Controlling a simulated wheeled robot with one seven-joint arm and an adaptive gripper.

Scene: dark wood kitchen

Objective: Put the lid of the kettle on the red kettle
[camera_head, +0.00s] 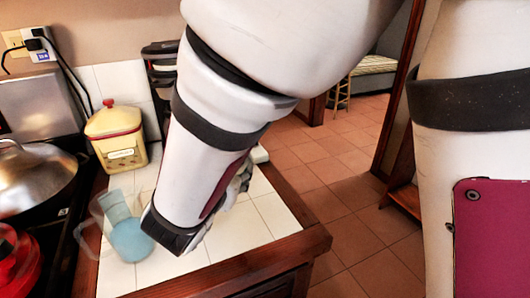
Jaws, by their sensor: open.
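A red object with dark parts (18,262), likely the red kettle, shows at the lower left on the dark stove and is cut off by the picture's edge. I cannot make out a separate kettle lid; it may be hidden behind my arm or out of view. My arm reaches down over the white tiled counter (215,237). My gripper (240,186) is mostly hidden behind the arm, with only grey parts showing at its right side. It is open and well to the right of the red object. Its fingertips cannot be seen clearly.
A clear jug with blue contents (130,240) stands close left of my arm. A domed metal pan lid (35,178) sits on the stove. The counter's wooden edge (265,272) borders open tiled floor.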

